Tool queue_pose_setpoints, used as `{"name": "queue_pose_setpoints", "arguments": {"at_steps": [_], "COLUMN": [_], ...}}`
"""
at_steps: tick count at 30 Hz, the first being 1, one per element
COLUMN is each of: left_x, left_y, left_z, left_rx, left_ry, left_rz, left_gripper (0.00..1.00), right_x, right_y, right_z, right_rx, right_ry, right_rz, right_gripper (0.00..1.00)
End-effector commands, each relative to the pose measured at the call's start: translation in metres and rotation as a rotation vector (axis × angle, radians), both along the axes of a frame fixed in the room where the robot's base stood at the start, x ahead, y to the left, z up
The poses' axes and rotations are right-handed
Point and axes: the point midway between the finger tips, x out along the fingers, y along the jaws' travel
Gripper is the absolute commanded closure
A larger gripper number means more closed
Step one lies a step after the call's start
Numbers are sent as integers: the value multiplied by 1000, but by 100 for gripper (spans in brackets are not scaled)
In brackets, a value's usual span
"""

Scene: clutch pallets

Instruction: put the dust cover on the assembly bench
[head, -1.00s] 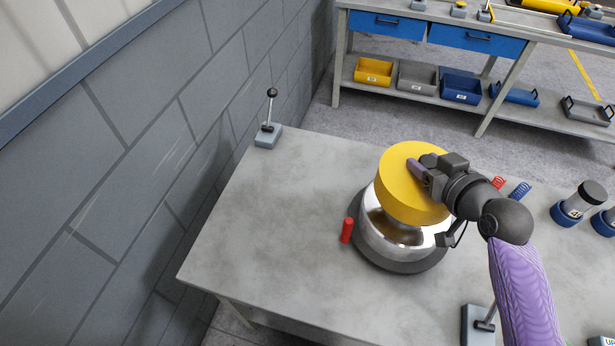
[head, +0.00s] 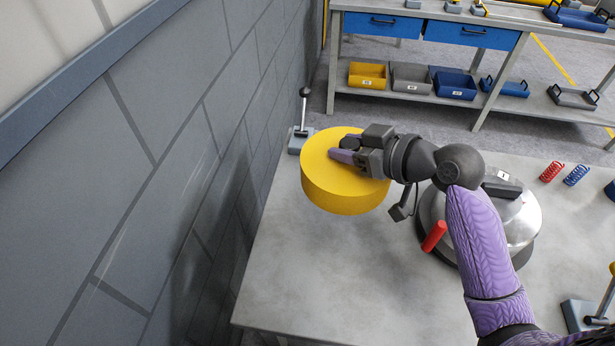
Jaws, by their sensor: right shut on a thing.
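The dust cover (head: 345,190) is a round yellow cap. My right gripper (head: 345,150) is shut on it and holds it over the left part of the grey bench top (head: 330,275). The cover looks raised above the surface, though the exact gap is hard to judge. My right arm comes in from the lower right and hides part of the silver round housing (head: 518,215), which stands on a dark base to the right of the cover. The left gripper is not in view.
A lever on a grey block (head: 300,138) stands at the bench's back left corner, close to the cover. A red cylinder (head: 434,236) is beside the housing. Red (head: 551,172) and blue (head: 576,175) springs lie to the right. The front left bench top is clear; a block wall runs along the left.

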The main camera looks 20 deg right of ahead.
Motion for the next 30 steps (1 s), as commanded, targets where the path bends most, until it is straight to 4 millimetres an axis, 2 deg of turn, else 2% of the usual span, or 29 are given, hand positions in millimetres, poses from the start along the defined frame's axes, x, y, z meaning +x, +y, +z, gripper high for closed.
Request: {"name": "queue_pose_setpoints", "arguments": {"at_steps": [1,6,12,15,21,26,30], "left_x": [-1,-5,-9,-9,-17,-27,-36], "left_y": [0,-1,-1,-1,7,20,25], "left_z": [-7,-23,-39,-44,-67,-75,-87], "left_rx": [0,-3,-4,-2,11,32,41], "left_ry": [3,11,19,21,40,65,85], "left_rz": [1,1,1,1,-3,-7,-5], "left_gripper": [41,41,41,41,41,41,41], "right_x": [13,65,113,123,125,124,124], "right_y": [-7,-39,-69,-76,-78,-78,-78], "right_z": [-13,-46,-68,-76,-126,-147,-173], "right_rx": [0,0,0,-2,1,0,0], "right_ry": [1,-1,-5,-3,2,0,1], "right_rz": [-64,-330,-564,-614,-627,-626,-625], "right_gripper": [100,100,100,100,100,100,100]}}
